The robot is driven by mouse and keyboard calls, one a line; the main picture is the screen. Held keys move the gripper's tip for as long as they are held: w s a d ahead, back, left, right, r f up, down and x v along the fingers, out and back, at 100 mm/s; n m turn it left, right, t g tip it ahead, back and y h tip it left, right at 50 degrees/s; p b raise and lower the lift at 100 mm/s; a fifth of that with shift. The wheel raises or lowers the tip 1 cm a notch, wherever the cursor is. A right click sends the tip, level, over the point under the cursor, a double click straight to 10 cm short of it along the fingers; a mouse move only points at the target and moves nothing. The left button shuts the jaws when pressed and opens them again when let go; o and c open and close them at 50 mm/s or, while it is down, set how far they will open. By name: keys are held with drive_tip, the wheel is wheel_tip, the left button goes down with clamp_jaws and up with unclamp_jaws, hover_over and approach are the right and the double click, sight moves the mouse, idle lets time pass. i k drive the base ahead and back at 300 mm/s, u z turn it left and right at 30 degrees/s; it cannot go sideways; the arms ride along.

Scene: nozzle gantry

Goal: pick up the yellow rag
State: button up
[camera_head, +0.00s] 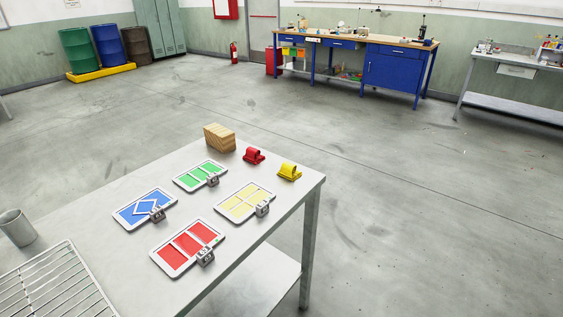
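A small yellow object (289,172), which looks like the folded or curled yellow rag, lies near the far right corner of the grey metal table (277,205). Its upper part is raised and rounded, with a flatter part at its right front. A similar red one (253,155) lies just to its left, a short gap apart. Nothing covers the yellow rag. My gripper is not in view.
On the table are a wooden block (219,138) and blue (145,208), green (200,174), yellow (244,202) and red (187,247) panelled trays with small grey pieces. A wire rack (55,285) and grey cup (16,228) are at left. Open floor surrounds the table's far side.

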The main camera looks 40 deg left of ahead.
sight(287, 170)
drive_tip(key=u, duration=0.7)
drive_tip(key=i, duration=1.15)
drive_tip(key=u, duration=0.75)
